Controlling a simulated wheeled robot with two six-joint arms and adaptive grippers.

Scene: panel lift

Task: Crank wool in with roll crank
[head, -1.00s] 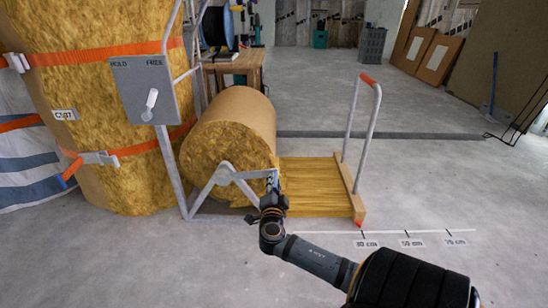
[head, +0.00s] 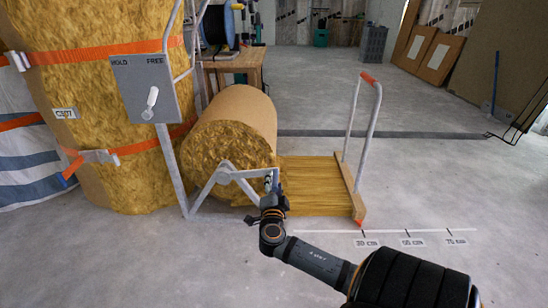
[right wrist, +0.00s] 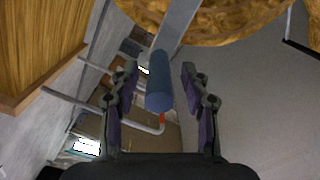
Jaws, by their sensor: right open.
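The yellow wool roll (head: 226,150) lies in a grey stand, with a flat wool sheet (head: 312,180) drawn out to its right. The sheet ends at a wooden bar (head: 351,190). The grey roll crank (head: 246,175) reaches across the front of the roll to the right. Its blue handle (right wrist: 160,80) lies between the two fingers of my right gripper (right wrist: 160,69) in the right wrist view. The fingers are open, with gaps on both sides of the handle. My right gripper (head: 271,187) is in front of the roll's lower right in the head view. My left gripper is not in view.
A grey panel marked HOLD and FREE (head: 145,88) carries a white lever (head: 151,100) leaning slightly toward FREE. A tall strapped wool bale (head: 110,130) stands at left. A push bar (head: 371,120) rises at the sheet's end. A floor scale (head: 408,231) and open floor lie right.

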